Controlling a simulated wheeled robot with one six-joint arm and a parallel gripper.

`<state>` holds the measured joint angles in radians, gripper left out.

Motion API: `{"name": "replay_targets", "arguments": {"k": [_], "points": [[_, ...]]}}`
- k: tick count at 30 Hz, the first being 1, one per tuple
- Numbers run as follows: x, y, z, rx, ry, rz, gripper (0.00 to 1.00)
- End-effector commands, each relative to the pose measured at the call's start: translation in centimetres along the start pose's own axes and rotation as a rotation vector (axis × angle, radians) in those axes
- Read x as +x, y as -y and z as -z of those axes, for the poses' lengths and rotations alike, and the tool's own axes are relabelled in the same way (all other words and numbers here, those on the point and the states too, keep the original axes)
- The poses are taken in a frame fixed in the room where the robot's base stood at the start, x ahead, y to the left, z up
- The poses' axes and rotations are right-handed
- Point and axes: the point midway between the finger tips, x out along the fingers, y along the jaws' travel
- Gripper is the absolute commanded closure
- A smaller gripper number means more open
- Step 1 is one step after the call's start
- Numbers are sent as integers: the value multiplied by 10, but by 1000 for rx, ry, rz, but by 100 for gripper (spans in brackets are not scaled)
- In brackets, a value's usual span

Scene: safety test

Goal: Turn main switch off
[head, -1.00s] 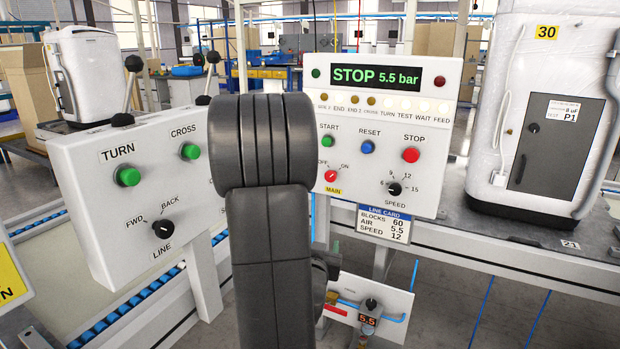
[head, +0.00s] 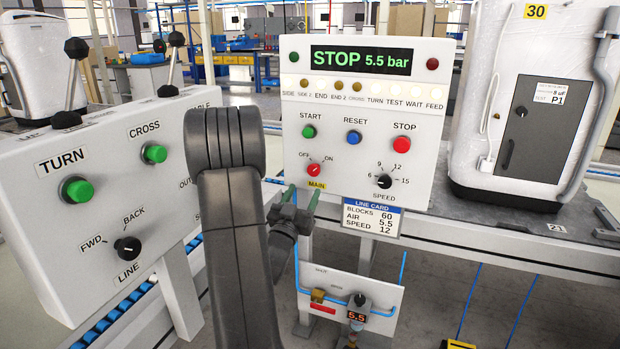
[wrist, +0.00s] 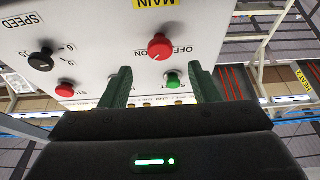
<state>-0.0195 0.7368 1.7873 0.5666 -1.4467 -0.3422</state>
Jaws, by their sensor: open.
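The main switch is a red round knob (head: 313,170) above the yellow MAIN label on the white control panel (head: 345,205). Its white mark appears to point up and right, towards ON. The knob also shows in the wrist view (wrist: 160,46), upside down, beyond the fingertips. My gripper (head: 299,197) has two green fingers, open and empty, just below the knob. In the wrist view my gripper (wrist: 158,80) has its fingers spread to either side of the knob's line, apart from it. My dark arm hides part of the left panel.
Green START (head: 308,132), blue RESET (head: 354,137) and red STOP (head: 402,145) buttons and a black SPEED knob (head: 384,181) surround the switch. The display (head: 362,60) reads STOP 5.5 bar. A line card (head: 371,218) hangs below. A lever panel (head: 100,215) stands left.

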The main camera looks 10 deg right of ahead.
Motion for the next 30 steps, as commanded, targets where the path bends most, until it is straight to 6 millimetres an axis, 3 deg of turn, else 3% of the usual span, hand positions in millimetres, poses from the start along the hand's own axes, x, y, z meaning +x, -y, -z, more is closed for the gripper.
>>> {"name": "replay_targets", "arguments": {"k": [3, 9, 15, 23, 30], "points": [[26, -1, 0, 0, -2, -3, 44], [55, 0, 0, 0, -1, -1, 44], [67, 0, 0, -1, 1, 1, 44], [67, 0, 0, -1, 2, 2, 44], [67, 0, 0, -1, 1, 1, 89]]}}
